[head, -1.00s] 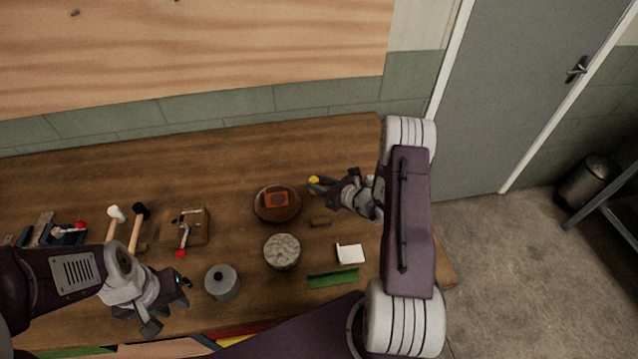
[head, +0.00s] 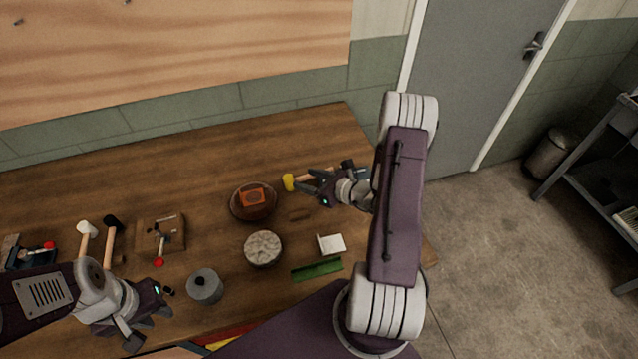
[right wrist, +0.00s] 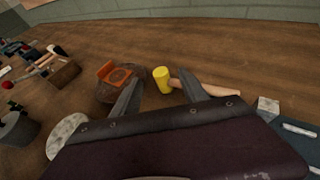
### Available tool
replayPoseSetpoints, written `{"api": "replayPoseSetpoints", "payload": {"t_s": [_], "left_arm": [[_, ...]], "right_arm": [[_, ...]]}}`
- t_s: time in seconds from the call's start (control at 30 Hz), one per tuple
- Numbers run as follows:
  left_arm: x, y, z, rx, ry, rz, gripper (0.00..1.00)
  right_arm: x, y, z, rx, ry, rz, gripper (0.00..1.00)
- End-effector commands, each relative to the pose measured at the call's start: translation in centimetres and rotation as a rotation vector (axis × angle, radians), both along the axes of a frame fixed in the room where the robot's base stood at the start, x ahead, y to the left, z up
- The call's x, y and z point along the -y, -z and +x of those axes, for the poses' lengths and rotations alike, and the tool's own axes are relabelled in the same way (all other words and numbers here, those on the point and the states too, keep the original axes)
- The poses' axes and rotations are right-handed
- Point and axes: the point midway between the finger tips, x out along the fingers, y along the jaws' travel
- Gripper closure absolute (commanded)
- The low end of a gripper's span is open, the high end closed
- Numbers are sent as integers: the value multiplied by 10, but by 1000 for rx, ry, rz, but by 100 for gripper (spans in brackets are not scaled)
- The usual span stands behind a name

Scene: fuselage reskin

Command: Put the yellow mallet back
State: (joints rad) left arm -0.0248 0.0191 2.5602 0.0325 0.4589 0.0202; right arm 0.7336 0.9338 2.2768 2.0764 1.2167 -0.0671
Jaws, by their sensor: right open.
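The yellow mallet (head: 289,182) lies on the workbench near its back right; its pale wooden handle points right. In the right wrist view the yellow head (right wrist: 162,80) shows between my finger tips, and the handle passes behind the right finger. My right gripper (head: 322,180) is open and empty, beside and apparently above the handle; the exact gap cannot be told. My left gripper (head: 149,316) is open and empty over the front left of the bench. A white-headed mallet (head: 87,229) and a black-headed mallet (head: 113,222) lie at the left.
A round dark dish with an orange block (head: 252,197) is left of the yellow mallet. A pale round block (head: 263,249), grey cylinder (head: 205,286), white piece (head: 331,244) and green strip (head: 317,270) lie nearer. A plywood board (head: 190,50) with pegs hangs behind. The bench's back is clear.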

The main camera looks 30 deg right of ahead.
Motion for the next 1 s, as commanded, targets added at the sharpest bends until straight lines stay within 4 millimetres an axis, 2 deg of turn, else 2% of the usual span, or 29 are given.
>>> {"api": "replayPoseSetpoints", "payload": {"t_s": [0.1,0.2,0.43,0.47,0.53,0.57,0.63,0.67,0.7,0.73,0.8,0.87,0.93,1.0], "left_arm": [[0,6,0,0,0,0,72],[0,7,0,0,0,0,72],[0,8,0,0,0,0,72],[0,8,0,0,0,0,72],[0,7,0,0,0,0,72],[0,7,0,0,0,0,72],[0,7,0,0,0,0,72],[0,7,0,0,0,0,72],[0,7,0,0,0,0,72],[0,8,0,0,0,0,72],[0,8,0,0,0,0,72],[0,8,0,0,0,0,72],[0,8,0,0,0,0,72],[0,8,0,0,0,0,72]], "right_arm": [[10,-9,-24,2,5,-1,48],[15,-16,-37,1,3,-1,48],[17,-21,-48,0,-3,-1,48],[14,-21,-48,0,-14,-3,48],[-8,-25,-50,-7,-110,-26,48],[-27,-28,-53,-12,-192,-46,48],[-87,-34,-76,-33,-495,-145,48],[-113,-35,-94,-44,-662,-212,48],[-141,-33,-125,-53,-898,-324,48],[-153,-30,-148,-56,-1071,-422,48],[-158,-23,-192,-40,-1439,-677,48],[-145,-20,-211,5,-1702,-914,48],[-127,-23,-213,81,-1935,-1180,48],[-116,-29,-203,167,-2089,-1404,48]]}}
